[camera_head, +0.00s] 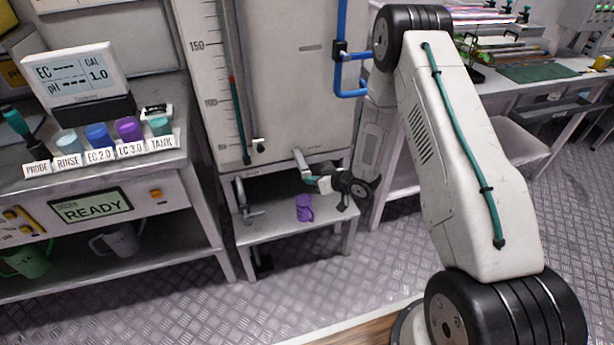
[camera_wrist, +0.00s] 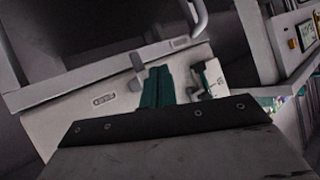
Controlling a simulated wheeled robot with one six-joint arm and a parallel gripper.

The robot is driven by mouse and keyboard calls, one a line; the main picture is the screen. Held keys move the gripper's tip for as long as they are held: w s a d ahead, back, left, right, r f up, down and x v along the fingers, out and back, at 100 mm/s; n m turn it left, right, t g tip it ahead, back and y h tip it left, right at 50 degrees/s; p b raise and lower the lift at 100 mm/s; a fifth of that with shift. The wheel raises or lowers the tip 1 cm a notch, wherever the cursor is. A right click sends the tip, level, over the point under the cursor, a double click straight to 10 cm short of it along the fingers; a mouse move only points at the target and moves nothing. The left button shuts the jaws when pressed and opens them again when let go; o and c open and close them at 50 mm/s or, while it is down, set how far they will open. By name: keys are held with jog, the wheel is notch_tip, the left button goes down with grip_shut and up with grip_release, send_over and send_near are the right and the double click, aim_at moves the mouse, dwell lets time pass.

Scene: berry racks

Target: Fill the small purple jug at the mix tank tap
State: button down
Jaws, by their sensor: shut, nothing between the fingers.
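The small purple jug (camera_head: 304,207) stands on the low metal stand (camera_head: 270,229) in front of the mix tank (camera_head: 285,80). My gripper (camera_head: 316,182) is above the jug and slightly to its right, apart from it. Its teal fingers are shut with nothing between them; they also show in the wrist view (camera_wrist: 158,88). A pale lever-like part (camera_head: 302,163) at the tank's lower front is close to my fingertips; I cannot tell if they touch. A grey hooked pipe (camera_head: 242,197) is at the stand's left. The jug does not show in the wrist view, and its inside is unclear.
Left is a bench with a meter (camera_head: 75,80), several labelled cups and a READY display (camera_head: 90,206). A green jug (camera_head: 30,260) and a grey jug (camera_head: 122,241) are on its lower shelf. A blue pipe (camera_head: 341,45) runs down the tank's right side.

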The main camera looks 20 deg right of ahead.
jog(key=shift+w, duration=0.65)
dwell(1.2)
jog(key=shift+s, duration=1)
jog(key=s, duration=0.5)
dwell(0.4)
